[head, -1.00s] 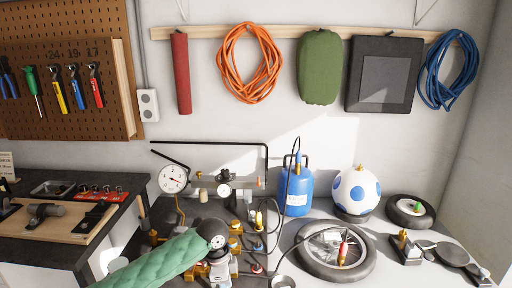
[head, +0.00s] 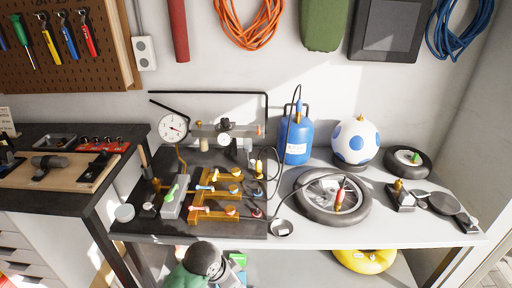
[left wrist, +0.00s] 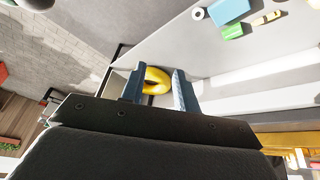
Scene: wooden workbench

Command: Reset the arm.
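My left gripper (left wrist: 159,76) shows in the left wrist view with two blue-grey fingers spread apart and nothing between them. A yellow ring (left wrist: 156,82) shows beyond the fingers, apart from them. In the head view, my left arm with its green sleeve and dark round joint (head: 207,260) is at the bottom, in front of the bench edge. The gripper's fingers cannot be made out there. My right arm and right gripper are in neither view.
The workbench (head: 345,234) bears a dark board with brass valves (head: 215,207) and a gauge (head: 173,126). A blue tank (head: 297,138), a spotted ball (head: 356,142) and a wheel (head: 306,208) stand right. The yellow ring (head: 365,261) lies below the bench top.

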